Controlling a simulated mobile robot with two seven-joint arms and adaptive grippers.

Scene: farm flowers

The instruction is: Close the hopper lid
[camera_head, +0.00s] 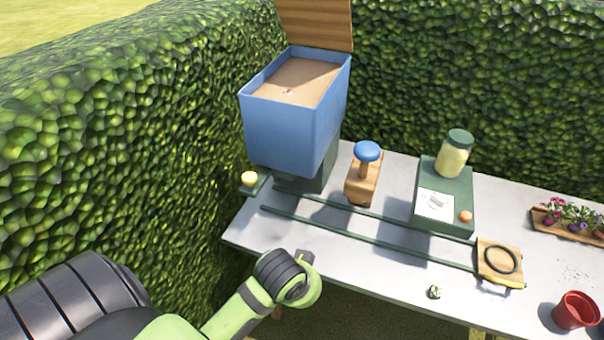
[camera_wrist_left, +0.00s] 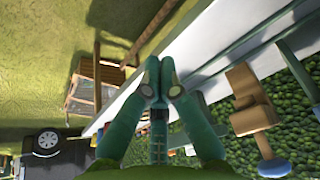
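The blue hopper (camera_head: 290,128) stands on a green base at the back left of the table, its top open and brown material showing inside. Its wooden lid (camera_head: 316,24) is raised upright at the hopper's back edge, cut off by the top of the head view. My left arm reaches in from the lower left. My left gripper (camera_head: 304,258) is low at the table's front left edge, well below and in front of the hopper. In the left wrist view its fingertips (camera_wrist_left: 160,66) meet with nothing between them. My right gripper is not in view.
A blue-knobbed wooden piece (camera_head: 364,180) stands right of the hopper, with green rails (camera_head: 370,236) in front. A green box (camera_head: 445,190) carries a jar. Hedges close off the back and left.

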